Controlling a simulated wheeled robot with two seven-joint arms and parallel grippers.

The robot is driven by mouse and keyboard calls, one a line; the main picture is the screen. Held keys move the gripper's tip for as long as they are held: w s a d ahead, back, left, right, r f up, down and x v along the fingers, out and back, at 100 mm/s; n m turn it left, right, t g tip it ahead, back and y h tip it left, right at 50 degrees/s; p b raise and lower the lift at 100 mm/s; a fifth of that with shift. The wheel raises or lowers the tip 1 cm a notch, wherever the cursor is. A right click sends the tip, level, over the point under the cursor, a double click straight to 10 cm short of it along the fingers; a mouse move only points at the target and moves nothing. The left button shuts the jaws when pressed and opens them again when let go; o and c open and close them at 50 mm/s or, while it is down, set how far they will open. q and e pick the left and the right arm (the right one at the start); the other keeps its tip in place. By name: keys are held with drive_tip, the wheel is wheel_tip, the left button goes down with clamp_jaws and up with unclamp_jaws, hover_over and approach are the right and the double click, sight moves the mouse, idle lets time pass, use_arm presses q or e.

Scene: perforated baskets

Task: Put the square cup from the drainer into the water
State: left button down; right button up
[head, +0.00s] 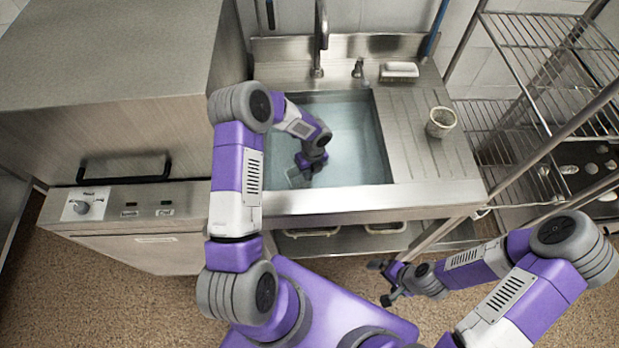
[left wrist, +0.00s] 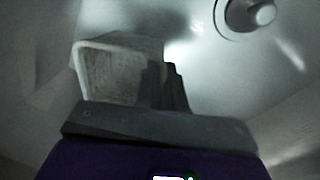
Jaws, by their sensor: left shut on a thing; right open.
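My left gripper (head: 302,168) is low in the sink (head: 384,140), at the near left part of the water (head: 350,125). It is shut on the square cup (left wrist: 112,72), which shows a pale squared rim in the left wrist view. In the head view the cup (head: 296,179) is faint and bluish, partly hidden by the gripper; I cannot tell how deep it sits in the water. My right gripper (head: 385,282) is open and empty, low in front of the counter.
A round patterned cup (head: 440,122) stands on the ribbed drainer (head: 410,110). A faucet (head: 320,40) rises behind the sink, and a soap dish (head: 400,70) sits at the back. A drain fitting (left wrist: 245,14) shows in the left wrist view. A wire rack (head: 540,70) stands right.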

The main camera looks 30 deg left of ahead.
use_arm(q)
drive_tip(key=shift+f+b, duration=0.4)
drive_tip(key=shift+f, duration=1.4)
drive_tip(key=c, duration=1.3)
unclamp_jaws()
drive_tip(key=shift+f, duration=0.1)
drive_tip(key=shift+o, duration=0.2)
drive_tip(key=shift+r, duration=0.2)
wheel_tip(320, 180, up, 12)
drive_tip(key=w+p, duration=0.1)
drive_tip(key=p, duration=0.1)
drive_tip(key=shift+d+p, duration=0.35)
drive_tip(key=shift+d, duration=0.1)
